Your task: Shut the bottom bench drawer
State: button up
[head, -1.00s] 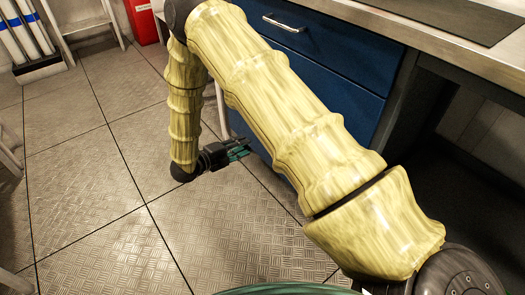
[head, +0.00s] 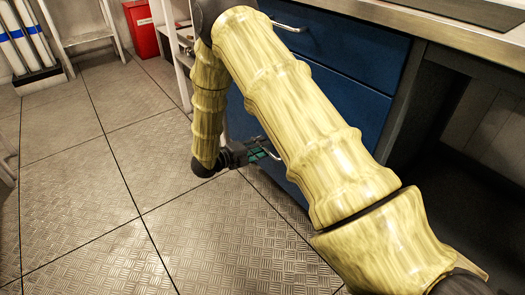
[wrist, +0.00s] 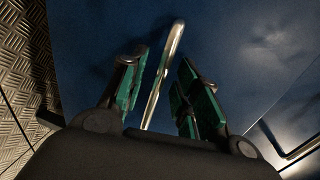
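The blue bench drawer front (wrist: 235,45) fills most of the wrist view, with a bright metal bar handle (wrist: 163,75) on it. My gripper (wrist: 160,90) is open, its green-padded fingers on either side of the handle with gaps showing. In the head view my gripper (head: 258,152) is low at the bench front, by a handle (head: 269,149) near the floor. My arm hides much of the lower bench front there, so I cannot tell how far the bottom drawer stands out.
A higher blue drawer (head: 350,50) with its own handle (head: 288,25) is under the metal worktop (head: 470,45). A red bin (head: 141,28) and a white stool (head: 82,35) stand at the back. The tiled metal floor (head: 90,205) at left is clear.

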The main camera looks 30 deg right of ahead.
jog(key=shift+d+f, duration=0.15)
jog(key=shift+d, duration=0.45)
jog(key=shift+c, duration=0.5)
grip_shut()
jog(key=shift+r+p+x, duration=0.25)
jog(key=shift+p+x, duration=0.05)
jog(key=shift+x, duration=0.8)
jog(key=shift+r+p+x, duration=0.2)
jog(key=shift+p+x, duration=0.1)
jog(key=shift+x, duration=0.8)
jog(key=shift+w+d, duration=0.1)
jog(key=shift+d, duration=0.05)
jog(key=shift+o, duration=0.5)
grip_release()
jog(key=shift+d, duration=0.1)
